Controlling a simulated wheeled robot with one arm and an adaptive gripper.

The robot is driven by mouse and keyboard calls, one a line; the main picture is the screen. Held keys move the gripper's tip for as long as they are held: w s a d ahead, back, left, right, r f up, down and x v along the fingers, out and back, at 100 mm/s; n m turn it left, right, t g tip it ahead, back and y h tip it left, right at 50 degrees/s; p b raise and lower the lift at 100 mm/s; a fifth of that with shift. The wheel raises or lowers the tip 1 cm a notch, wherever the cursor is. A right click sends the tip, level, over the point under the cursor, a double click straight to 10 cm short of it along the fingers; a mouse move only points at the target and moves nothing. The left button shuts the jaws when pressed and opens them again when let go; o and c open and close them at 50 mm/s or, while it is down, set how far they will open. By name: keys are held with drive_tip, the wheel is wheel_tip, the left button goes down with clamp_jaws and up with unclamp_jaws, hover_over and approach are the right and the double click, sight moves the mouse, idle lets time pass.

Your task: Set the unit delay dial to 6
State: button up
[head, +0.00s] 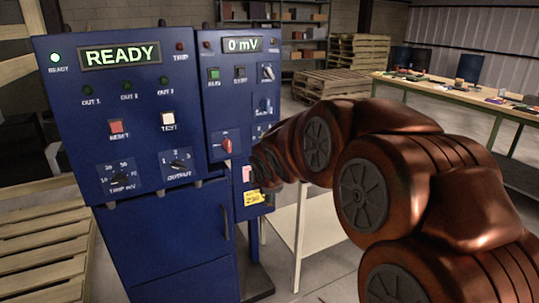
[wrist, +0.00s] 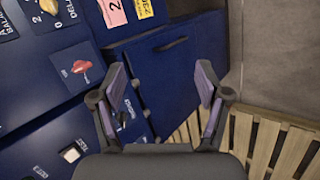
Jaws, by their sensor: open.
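The delay dial (wrist: 48,7) is a cream knob at the top left edge of the wrist view, beside a partly cut-off "DELAY" label. Its scale and setting cannot be read. In the head view it is hidden behind my arm. My gripper (wrist: 160,82) is open and empty, its two fingers apart in front of the blue cabinet's lower part. The dial lies beyond the left finger, apart from it. In the head view my arm's end reaches the right cabinet's lower front, and the fingers cannot be made out.
A red knob (head: 226,145) sits left of my arm's end; it also shows in the wrist view (wrist: 82,68). A white TEST button (head: 168,119) and an OUTPUT dial (head: 178,165) are on the left panel. Pallets (wrist: 270,140) and a workbench (head: 450,92) stand around.

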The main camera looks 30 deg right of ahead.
drive_tip(key=w+d+n+t+b, duration=0.3)
drive_tip(key=w+d+n, duration=0.2)
drive_tip(key=w+n, duration=0.2)
drive_tip(key=w+d+n+t+y+b, duration=0.1)
drive_tip(key=w+d+n+t+b, duration=0.2)
drive_tip(key=w+d+n, duration=0.3)
drive_tip(key=w+d+n+t+b, duration=0.4)
drive_tip(key=w+n, duration=0.4)
drive_tip(key=w, duration=0.4)
drive_tip(key=shift+w+d+r+y, duration=0.2)
drive_tip(key=shift+w+d+y, duration=0.15)
drive_tip(key=shift+d, duration=0.45)
drive_tip(key=shift+s, duration=0.1)
drive_tip(key=c, duration=1.2)
drive_tip(key=shift+o, duration=0.2)
